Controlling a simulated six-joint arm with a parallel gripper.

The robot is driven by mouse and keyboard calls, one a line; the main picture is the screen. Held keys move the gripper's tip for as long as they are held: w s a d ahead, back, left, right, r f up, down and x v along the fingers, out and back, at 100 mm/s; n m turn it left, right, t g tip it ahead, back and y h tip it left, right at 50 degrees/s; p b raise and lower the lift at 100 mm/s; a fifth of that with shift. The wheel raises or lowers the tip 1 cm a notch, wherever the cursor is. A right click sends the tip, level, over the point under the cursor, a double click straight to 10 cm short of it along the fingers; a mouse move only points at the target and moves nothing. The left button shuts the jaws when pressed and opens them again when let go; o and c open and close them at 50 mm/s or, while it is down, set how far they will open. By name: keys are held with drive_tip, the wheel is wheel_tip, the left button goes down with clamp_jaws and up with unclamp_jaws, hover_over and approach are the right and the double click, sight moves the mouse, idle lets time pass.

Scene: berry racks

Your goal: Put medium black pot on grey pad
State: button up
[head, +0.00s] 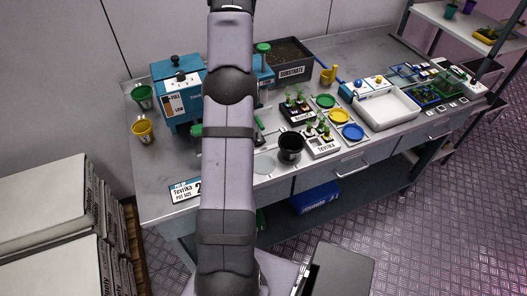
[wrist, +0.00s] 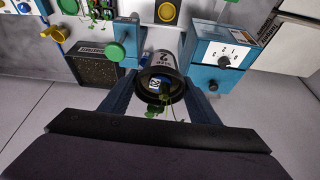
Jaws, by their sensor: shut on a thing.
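In the wrist view my gripper (wrist: 160,98) is shut on a black pot (wrist: 150,96). The pot sits between its two dark blue fingers, its open rim facing the camera. Green leaves and a small blue-and-white tag show inside it, and a white label with a 2 shows on its side. In the head view my arm hides the gripper and the held pot. Another black pot (head: 291,142) stands upright on the bench near the front edge. A pale grey round pad (head: 265,165) lies just left of it, partly beside my arm.
A blue machine (head: 172,100) stands at the back left, with green (head: 141,96) and yellow (head: 143,131) cups beside it. A substrate box (head: 290,68) is behind. Green, yellow and blue (head: 352,132) discs, seedling trays and a white tray (head: 388,109) fill the right.

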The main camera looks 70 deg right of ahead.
drive_tip(key=shift+s+a+r, duration=0.4)
drive_tip(key=shift+a+r, duration=0.05)
drive_tip(key=shift+r, duration=0.15)
drive_tip(key=shift+s+a, duration=0.1)
drive_tip(key=shift+a, duration=0.05)
drive_tip(key=shift+s, duration=0.1)
drive_tip(key=shift+s+a+f, duration=0.25)
drive_tip(key=shift+s+a, duration=0.1)
drive_tip(key=shift+a, duration=0.2)
drive_tip(key=s+a+f+m+g, duration=0.15)
drive_tip(key=s+a+f, duration=0.25)
drive_tip(key=f, duration=0.4)
drive_tip(key=s+a+f+m+h, duration=0.15)
drive_tip(key=s+a+f, duration=0.25)
drive_tip(key=f, duration=0.5)
drive_tip(key=s+a+f+m+y, duration=0.1)
drive_tip(key=s+a+f+m, duration=0.2)
drive_tip(key=f, duration=0.5)
drive_tip(key=d+m, duration=0.1)
drive_tip(key=d+m+g+h, duration=0.1)
drive_tip(key=d, duration=0.1)
drive_tip(key=shift+w+d+r+g+b, duration=0.1)
drive_tip(key=shift+d+r+g+b, duration=0.15)
drive_tip(key=shift+b, duration=0.1)
drive_tip(key=shift+a+m, duration=0.1)
drive_tip(key=shift+m, duration=0.2)
